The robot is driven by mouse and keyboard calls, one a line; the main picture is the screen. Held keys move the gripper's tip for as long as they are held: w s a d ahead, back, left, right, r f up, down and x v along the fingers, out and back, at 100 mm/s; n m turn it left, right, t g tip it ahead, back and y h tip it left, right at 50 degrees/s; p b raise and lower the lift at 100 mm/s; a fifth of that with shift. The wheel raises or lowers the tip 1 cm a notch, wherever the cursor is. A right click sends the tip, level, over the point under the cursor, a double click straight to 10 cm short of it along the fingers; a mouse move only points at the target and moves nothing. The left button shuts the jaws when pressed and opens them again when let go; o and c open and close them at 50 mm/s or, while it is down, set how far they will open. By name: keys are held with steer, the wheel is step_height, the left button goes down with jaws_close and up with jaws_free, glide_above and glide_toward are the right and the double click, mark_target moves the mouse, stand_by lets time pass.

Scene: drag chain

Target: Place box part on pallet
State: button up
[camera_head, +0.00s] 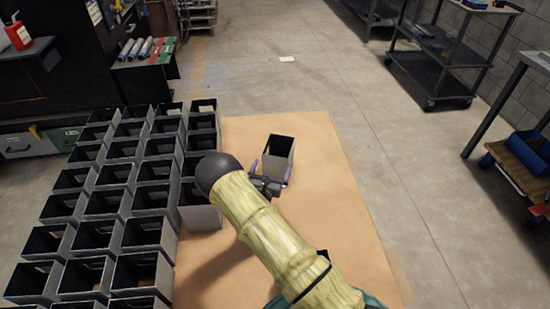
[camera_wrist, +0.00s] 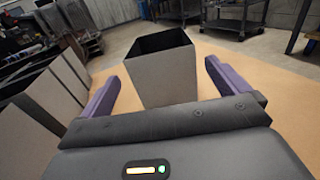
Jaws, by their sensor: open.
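A grey open-topped box part (camera_head: 278,158) stands upright on the tan pallet surface (camera_head: 335,200), apart from the rows of boxes. My gripper (camera_head: 271,178) is at its near side, with its purple fingers spread apart. In the wrist view the box part (camera_wrist: 162,75) stands ahead, roughly between the two fingers of my gripper (camera_wrist: 160,85). The fingers are open with gaps on both sides of the box. I cannot tell whether either finger touches it. My arm hides part of the pallet surface in the head view.
Several rows of similar open boxes (camera_head: 141,232) fill the left side of the tan surface. The right side of that surface is clear. A grey cart (camera_head: 440,60) stands at the upper right, and a workbench with tools (camera_head: 145,60) is at the upper left.

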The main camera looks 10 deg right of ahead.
steer(key=v, duration=0.3)
steer(key=shift+w, duration=0.1)
stand_by(0.4)
steer(key=s+d+r+m+g+h, duration=0.5)
steer(key=d+r+m+g+h, duration=0.15)
steer(key=d+m+g, duration=0.35)
steer(key=s+d+r+m+g+y, duration=0.1)
steer(key=s+d+r+m+g, duration=0.15)
steer(key=s+m, duration=0.2)
steer(key=s+d+r+m+g+y, duration=0.1)
steer(key=s+d+r+m+g, duration=0.1)
steer(key=s+d+m+g, duration=0.3)
steer(key=s+a+r+m+t+y, duration=0.3)
steer(key=s+a+r+m+y, duration=0.6)
steer(key=s+r+m+y, duration=0.1)
steer(key=s+m+y, duration=0.1)
steer(key=s+m, duration=0.1)
steer(key=s, duration=0.1)
steer(key=shift+s+a, duration=0.2)
steer(key=shift+a, duration=0.05)
